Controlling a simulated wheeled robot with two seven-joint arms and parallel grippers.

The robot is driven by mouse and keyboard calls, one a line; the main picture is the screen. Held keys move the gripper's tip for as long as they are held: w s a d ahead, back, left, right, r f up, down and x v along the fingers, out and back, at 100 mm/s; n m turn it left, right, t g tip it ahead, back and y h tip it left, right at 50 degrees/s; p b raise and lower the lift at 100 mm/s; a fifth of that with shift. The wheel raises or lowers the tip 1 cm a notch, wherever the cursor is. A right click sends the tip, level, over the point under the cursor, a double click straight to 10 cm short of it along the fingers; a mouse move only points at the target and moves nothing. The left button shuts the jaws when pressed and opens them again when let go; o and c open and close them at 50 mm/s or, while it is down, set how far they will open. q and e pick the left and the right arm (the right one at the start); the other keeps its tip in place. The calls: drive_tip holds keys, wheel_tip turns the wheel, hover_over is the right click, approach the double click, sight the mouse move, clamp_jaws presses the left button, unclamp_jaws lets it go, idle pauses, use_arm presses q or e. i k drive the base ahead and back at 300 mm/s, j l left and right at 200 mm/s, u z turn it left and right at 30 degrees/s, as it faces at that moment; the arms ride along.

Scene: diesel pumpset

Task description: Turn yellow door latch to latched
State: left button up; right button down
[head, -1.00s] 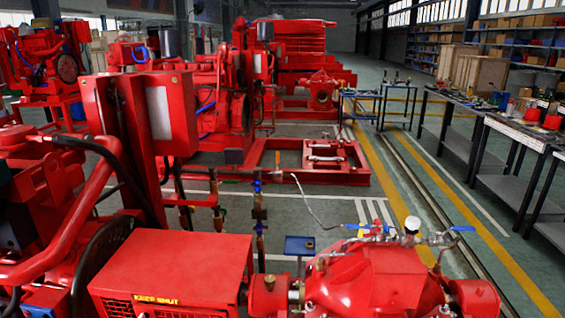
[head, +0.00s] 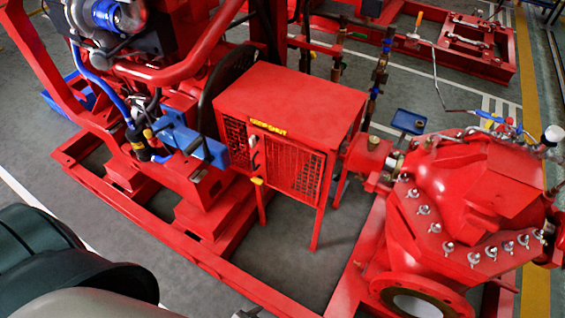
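A red box-shaped guard (head: 290,105) with mesh sides stands on legs in the middle of the head view. It has a yellow "KEEP SHUT" label (head: 268,127) along its upper front edge. A small yellow latch (head: 257,181) shows low on the front, near the corner between the two mesh panels. A pale handle (head: 254,150) sits above it. The latch is too small to tell its setting. Neither of my grippers can be made out. Dark and grey rounded parts of mine fill the lower left corner.
A red pump casing (head: 470,190) with bolts stands right of the guard. Engine parts with blue hoses (head: 105,90) and a blue bracket (head: 190,140) are on the left. A red base frame (head: 225,270) runs along the floor in front, with open floor (head: 30,140) at far left.

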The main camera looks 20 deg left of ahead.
sight(259, 180)
drive_tip(key=u, duration=1)
